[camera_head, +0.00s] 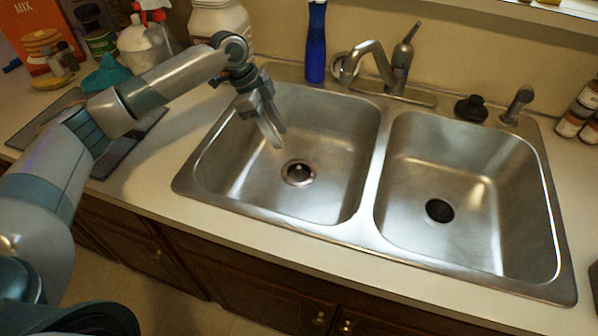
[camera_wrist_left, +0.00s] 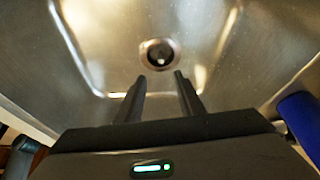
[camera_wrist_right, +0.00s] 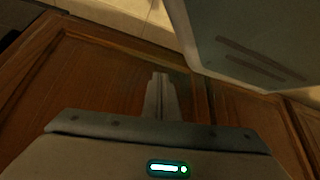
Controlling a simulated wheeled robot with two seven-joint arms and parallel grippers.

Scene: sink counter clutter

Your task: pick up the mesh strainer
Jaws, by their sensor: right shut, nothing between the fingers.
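My left gripper (camera_head: 275,138) is over the left basin, above and a little to the left of the strainer, pointing down. Its two fingers are apart with nothing between them in the left wrist view (camera_wrist_left: 160,76). My right gripper (camera_wrist_right: 160,78) is shut and empty, in front of the wooden cabinet doors.
The steel double sink (camera_head: 365,215) has an empty right basin with a dark drain (camera_head: 439,210). A blue bottle (camera_head: 316,42) and the faucet (camera_head: 372,66) stand behind it. A black stopper (camera_head: 471,109) is at the back right. Clutter fills the back left counter.

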